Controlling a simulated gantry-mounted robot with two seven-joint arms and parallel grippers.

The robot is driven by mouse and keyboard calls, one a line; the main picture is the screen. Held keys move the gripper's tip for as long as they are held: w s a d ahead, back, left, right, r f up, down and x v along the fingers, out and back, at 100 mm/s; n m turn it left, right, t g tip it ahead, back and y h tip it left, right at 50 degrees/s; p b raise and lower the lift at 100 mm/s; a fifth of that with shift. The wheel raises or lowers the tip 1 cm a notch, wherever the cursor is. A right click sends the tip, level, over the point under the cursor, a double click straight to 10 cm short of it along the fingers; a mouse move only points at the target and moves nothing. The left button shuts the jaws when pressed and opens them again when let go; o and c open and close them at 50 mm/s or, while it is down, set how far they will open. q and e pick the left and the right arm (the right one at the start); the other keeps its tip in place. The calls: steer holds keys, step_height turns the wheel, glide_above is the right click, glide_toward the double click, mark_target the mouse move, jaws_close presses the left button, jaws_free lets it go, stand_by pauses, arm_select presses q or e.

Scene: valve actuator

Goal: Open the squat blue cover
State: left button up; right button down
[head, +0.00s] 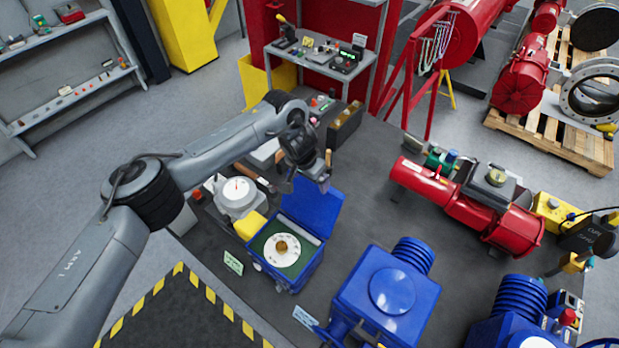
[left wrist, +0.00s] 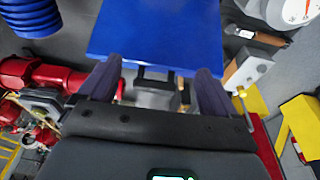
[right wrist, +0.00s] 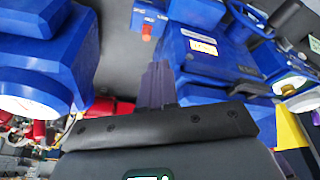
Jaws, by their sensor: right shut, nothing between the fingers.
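The squat blue cover (head: 313,207) stands raised at the back of its blue box (head: 292,272). The box is open and shows a green inside with a white round dial (head: 282,250). My left gripper (head: 323,183) is at the cover's top edge, coming from behind. In the left wrist view its fingers (left wrist: 157,80) are spread, with the blue cover (left wrist: 155,32) just beyond the tips; I cannot tell whether they touch it. My right gripper (right wrist: 157,75) is shut and empty in the right wrist view, with blue housings beyond it. It does not show in the head view.
A blue actuator with a domed round top (head: 392,290) stands right of the box. A red actuator (head: 465,205) lies behind it. A grey gauge (head: 238,195) stands left of the box. Bare dark tabletop (head: 365,205) lies between the cover and the red actuator.

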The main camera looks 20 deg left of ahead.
arm_select(q)
steer(key=shift+r, duration=0.15)
steer(key=v, duration=1)
steer(key=shift+s+r, duration=0.15)
steer(key=shift+r, duration=0.1)
